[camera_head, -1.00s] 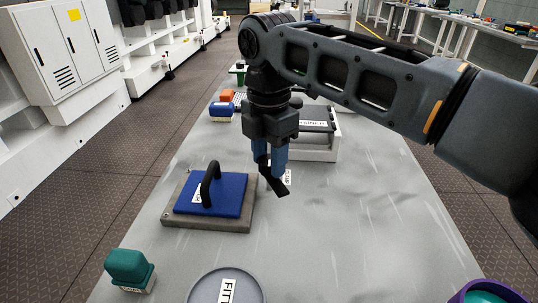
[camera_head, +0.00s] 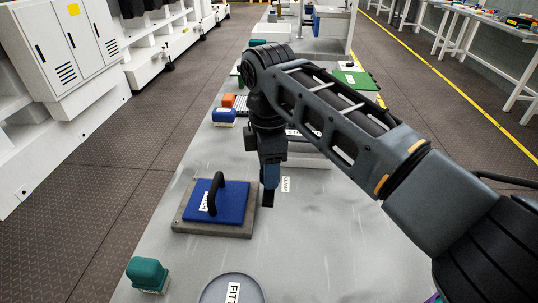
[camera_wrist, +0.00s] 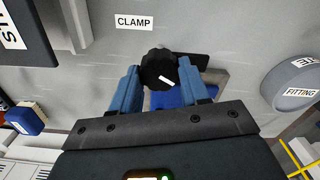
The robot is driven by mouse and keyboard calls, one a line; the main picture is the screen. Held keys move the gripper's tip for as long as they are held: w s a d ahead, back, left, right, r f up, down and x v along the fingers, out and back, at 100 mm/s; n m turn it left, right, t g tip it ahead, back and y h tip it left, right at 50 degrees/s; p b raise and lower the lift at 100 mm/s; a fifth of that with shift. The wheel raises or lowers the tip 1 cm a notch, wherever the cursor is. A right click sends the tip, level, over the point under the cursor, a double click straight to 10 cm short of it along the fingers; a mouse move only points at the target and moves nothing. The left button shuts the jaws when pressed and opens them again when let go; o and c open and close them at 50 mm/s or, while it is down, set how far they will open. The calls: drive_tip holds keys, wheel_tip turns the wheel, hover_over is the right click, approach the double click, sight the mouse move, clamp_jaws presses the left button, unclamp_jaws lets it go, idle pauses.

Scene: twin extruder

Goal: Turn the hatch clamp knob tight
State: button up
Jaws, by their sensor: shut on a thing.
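The black clamp knob (camera_wrist: 158,68) sits between the two blue fingers of my gripper (camera_wrist: 156,78) in the wrist view, and the fingers are shut on it. A white mark on its top points down and right. A flat dark bar (camera_wrist: 192,59) extends right from under the knob; in the head view a dark piece (camera_head: 267,199) shows below my gripper (camera_head: 271,182). The hatch is a blue plate (camera_head: 232,206) with a black arched handle (camera_head: 213,193) on a grey base (camera_head: 190,224), just left of my gripper.
A "CLAMP" label (camera_head: 285,184) lies right of my gripper. A teal-topped block (camera_head: 147,270) and a round grey "FITTING" piece (camera_head: 215,291) are at the front. A blue block (camera_head: 223,116) stands farther back. The grey tabletop (camera_head: 350,225) is clear on the right.

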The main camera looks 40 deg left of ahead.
drive_tip(key=m+p, duration=0.3)
drive_tip(key=m, duration=0.1)
drive_tip(key=shift+r+m+p, duration=0.2)
drive_tip(key=shift+m+p, duration=0.2)
drive_tip(key=m+p, duration=0.3)
drive_tip(key=m, duration=0.1)
drive_tip(key=shift+m, duration=0.3)
drive_tip(key=m+p, duration=0.2)
drive_tip(key=m, duration=0.2)
drive_tip(key=shift+w, duration=0.1)
drive_tip(key=shift+w+f+m+p, duration=0.1)
drive_tip(key=shift+m+p, duration=0.7)
drive_tip(key=shift+m, duration=1.5)
drive_tip(key=o, duration=1.1)
drive_tip(key=shift+c, duration=0.2)
